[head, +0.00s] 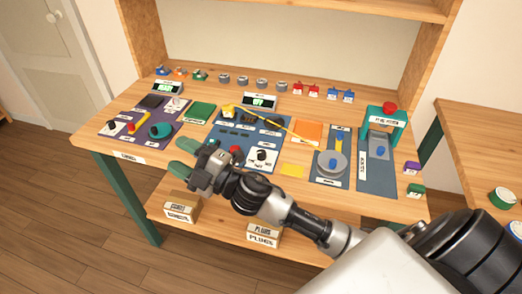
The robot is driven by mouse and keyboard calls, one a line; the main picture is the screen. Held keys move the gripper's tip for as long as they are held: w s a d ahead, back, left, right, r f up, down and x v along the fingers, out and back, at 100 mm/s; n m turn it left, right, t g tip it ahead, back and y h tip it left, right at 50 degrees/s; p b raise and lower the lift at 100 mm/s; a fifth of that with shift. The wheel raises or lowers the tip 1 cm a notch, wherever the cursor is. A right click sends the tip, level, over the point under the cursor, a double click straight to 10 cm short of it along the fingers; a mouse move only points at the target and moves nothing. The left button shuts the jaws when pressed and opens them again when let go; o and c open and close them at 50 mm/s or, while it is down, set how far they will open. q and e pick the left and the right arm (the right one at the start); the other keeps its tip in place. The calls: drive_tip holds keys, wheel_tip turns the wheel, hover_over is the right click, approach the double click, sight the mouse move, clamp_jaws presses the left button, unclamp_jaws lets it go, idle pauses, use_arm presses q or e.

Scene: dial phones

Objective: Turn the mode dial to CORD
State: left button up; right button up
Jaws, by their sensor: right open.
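A black dial knob on a white plate (262,156) sits on the dark blue middle panel (228,130), near the table's front edge. Another black knob on a white plate (113,126) sits on the purple left panel (140,138). The plate lettering is too small to read, so I cannot tell which is the mode dial or where either points. My right gripper (184,157), with green fingertips, is open and empty at the front edge, between the two panels and left of the middle dial. My arm hides part of the front edge. My left gripper is not in view.
A red button (235,150) sits beside the middle dial. A grey disc (331,164) and a green press frame with a red top (388,110) stand to the right. Labelled boxes (263,235) sit on the lower shelf.

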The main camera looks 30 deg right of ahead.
drive_tip(key=a+r+n+g+y, duration=0.2)
drive_tip(key=a+n+g+y, duration=0.3)
drive_tip(key=n+g, duration=0.4)
drive_tip(key=n+g+h, duration=0.9)
drive_tip(key=h, duration=0.8)
hover_over(261, 152)
wheel_tip(261, 152, down, 3)
wheel_tip(261, 152, down, 11)
drive_tip(key=shift+r, duration=0.15)
drive_tip(key=c, duration=0.9)
